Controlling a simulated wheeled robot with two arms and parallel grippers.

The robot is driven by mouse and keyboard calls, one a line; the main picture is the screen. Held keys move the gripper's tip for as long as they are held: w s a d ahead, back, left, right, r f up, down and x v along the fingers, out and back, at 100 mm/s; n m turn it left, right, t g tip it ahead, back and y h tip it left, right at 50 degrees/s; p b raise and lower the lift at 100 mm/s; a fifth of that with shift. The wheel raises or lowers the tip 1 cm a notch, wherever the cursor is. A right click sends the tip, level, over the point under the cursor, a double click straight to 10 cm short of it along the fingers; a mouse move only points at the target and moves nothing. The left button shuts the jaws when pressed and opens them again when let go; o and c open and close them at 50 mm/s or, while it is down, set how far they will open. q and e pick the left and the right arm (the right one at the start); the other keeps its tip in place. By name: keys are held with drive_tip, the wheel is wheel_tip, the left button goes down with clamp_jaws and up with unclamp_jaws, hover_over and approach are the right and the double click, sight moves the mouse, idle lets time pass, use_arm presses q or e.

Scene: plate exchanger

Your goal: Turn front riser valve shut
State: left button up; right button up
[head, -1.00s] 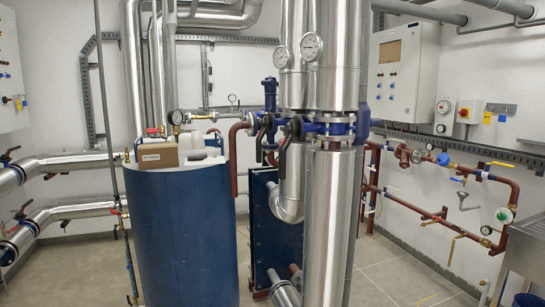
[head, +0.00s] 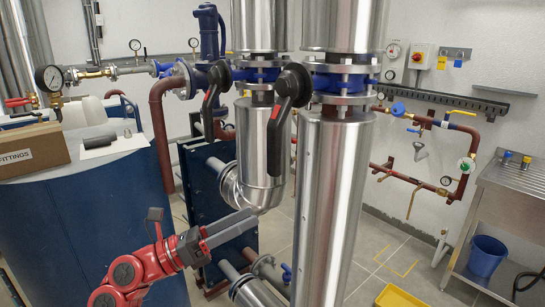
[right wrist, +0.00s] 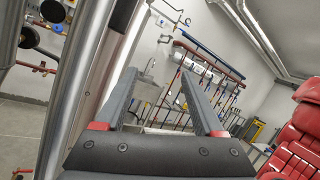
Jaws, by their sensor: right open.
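The front riser (head: 338,200) is a thick shiny steel pipe right of centre in the head view. Its blue valve (head: 345,83) sits between flanges and has a black lever (head: 275,145) hanging down, leaning slightly left at its lower end. My right gripper (head: 252,219) is on a red arm at lower left, below and left of the lever's end and apart from it. In the right wrist view, its two grey fingers (right wrist: 158,75) stand apart with nothing between them. My left gripper is not in view.
A rear riser valve with a similar lever (head: 212,95) is left of the front one. A blue tank (head: 85,215) with a cardboard box (head: 30,148) stands left. A blue plate exchanger (head: 205,180) is behind my gripper. A steel sink (head: 510,200) and blue bucket (head: 487,255) stand right.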

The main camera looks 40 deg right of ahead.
sight(270, 153)
drive_tip(key=w+a+r+t+y, duration=0.35)
drive_tip(key=a+r+t, duration=0.2)
drive_tip(key=r, duration=0.35)
drive_tip(key=shift+m+t+h, duration=0.25)
drive_tip(key=shift+m+t, duration=0.05)
drive_tip(key=shift+t, duration=0.15)
drive_tip(key=d+p, duration=0.1)
drive_tip(key=d, duration=0.4)
drive_tip(key=w+d+p, duration=0.1)
drive_tip(key=d, duration=0.5)
drive_tip(key=w+d+p, duration=0.1)
drive_tip(key=d, duration=0.5)
drive_tip(key=shift+w+d, duration=0.1)
drive_tip(key=shift+d, duration=0.15)
clamp_jaws()
